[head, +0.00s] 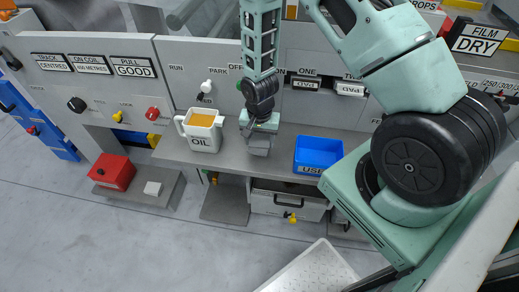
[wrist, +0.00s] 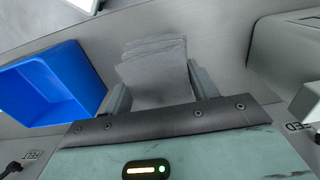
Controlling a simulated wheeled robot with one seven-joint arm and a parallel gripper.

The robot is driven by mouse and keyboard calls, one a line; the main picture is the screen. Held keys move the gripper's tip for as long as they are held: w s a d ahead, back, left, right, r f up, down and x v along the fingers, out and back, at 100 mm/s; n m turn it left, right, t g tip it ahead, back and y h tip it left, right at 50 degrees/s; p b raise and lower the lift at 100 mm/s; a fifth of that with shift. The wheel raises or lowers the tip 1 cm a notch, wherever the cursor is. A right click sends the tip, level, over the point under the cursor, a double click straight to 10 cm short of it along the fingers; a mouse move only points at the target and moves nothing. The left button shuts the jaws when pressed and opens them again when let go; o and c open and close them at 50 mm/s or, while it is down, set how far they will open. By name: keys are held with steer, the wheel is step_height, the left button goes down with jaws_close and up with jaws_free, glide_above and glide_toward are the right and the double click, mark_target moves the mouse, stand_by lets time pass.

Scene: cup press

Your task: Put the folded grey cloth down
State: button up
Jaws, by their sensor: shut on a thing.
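The folded grey cloth (wrist: 155,75) is in my gripper (wrist: 160,88), between the two fingers in the wrist view. Its layered far edge sticks out past the fingertips over the grey shelf. In the head view, my gripper (head: 260,138) is low over the shelf (head: 230,158), between the white oil jug and the blue bin. The cloth shows there as a small grey piece (head: 258,147) under the gripper. I cannot tell whether the cloth touches the shelf.
A white jug marked OIL (head: 203,130) stands left of my gripper. A blue open bin (head: 318,155) stands to the right and also shows in the wrist view (wrist: 50,85). A panel with knobs and switches rises behind the shelf. A red box (head: 113,172) sits lower left.

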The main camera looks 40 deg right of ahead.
steer(key=shift+f, duration=2.25)
steer(key=shift+f, duration=0.2)
steer(key=o, duration=1.1)
